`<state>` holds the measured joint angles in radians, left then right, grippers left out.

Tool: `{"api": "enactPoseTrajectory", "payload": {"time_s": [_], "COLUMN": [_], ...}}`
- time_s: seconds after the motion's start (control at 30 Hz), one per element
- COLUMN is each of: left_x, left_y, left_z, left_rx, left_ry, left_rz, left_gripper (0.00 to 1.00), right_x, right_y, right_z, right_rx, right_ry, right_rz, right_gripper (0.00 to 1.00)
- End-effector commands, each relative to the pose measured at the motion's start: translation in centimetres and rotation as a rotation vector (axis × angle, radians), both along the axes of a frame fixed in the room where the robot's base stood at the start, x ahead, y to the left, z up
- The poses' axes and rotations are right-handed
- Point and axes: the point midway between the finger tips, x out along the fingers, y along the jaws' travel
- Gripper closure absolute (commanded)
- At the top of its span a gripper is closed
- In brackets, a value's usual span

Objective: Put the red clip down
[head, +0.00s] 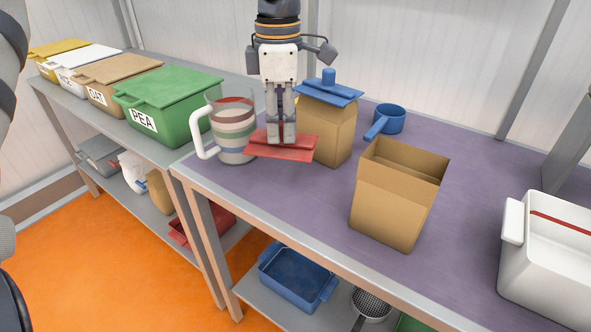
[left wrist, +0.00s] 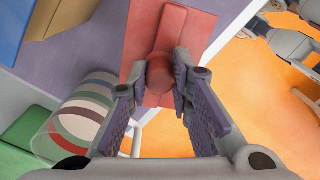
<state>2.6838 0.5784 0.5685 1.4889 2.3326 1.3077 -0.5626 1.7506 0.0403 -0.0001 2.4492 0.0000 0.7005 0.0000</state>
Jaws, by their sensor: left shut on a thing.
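My left gripper (head: 282,139) points down and is shut on the red clip (head: 300,152), a flat red piece with a raised knob. In the left wrist view the fingers (left wrist: 167,80) close on the knob, and the clip (left wrist: 141,48) spreads out beyond them. The clip is over the purple tabletop (head: 290,190), near its front edge, between the striped measuring jug (head: 234,137) and the paper bag with the blue clip (head: 335,133). I cannot tell whether it touches the table. My right gripper is out of view.
An open, empty-looking brown bag (head: 392,205) stands to the right. A blue scoop (head: 389,119) lies behind it and a white bin (head: 550,265) is at far right. Lidded bins, including a green one (head: 170,105), line the left bench. Tabletop between bag and bin is clear.

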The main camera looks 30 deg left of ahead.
Motion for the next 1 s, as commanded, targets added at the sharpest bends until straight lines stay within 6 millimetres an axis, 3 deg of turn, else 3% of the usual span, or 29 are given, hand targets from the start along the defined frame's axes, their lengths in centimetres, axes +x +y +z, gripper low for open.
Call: {"api": "enactPoseTrajectory", "payload": {"time_s": [0.13, 0.43, 0.83, 0.87, 0.9, 0.93, 1.0], "left_x": [-0.2, -0.2, -0.1, -0.1, -0.1, -0.1, -0.1], "left_y": [0.0, 0.0, 0.0, 0.0, 0.0, 0.0, 0.0], "left_z": [-3.7, -9.1, -9.8, -9.8, -9.8, -9.8, -9.8], "left_rx": [0.002, 0.001, -0.001, 0.0, 0.0, 0.0, 0.0], "left_ry": [0.01, 0.007, 0.003, 0.002, 0.002, 0.002, 0.002], "left_rz": [0.004, 0.001, 0.001, 0.001, 0.001, 0.001, 0.0], "left_gripper": [1.0, 1.0, 1.0, 0.76, 0.67, 0.6, 0.6], "right_x": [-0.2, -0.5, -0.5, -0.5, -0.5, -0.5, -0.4], "right_y": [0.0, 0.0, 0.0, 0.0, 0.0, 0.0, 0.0], "right_z": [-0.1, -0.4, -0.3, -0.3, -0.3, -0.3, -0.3], "right_rx": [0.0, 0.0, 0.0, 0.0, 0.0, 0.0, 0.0], "right_ry": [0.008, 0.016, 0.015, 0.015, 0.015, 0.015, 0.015], "right_rz": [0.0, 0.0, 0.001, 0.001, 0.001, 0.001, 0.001], "right_gripper": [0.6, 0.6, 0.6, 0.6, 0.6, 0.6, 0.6]}}
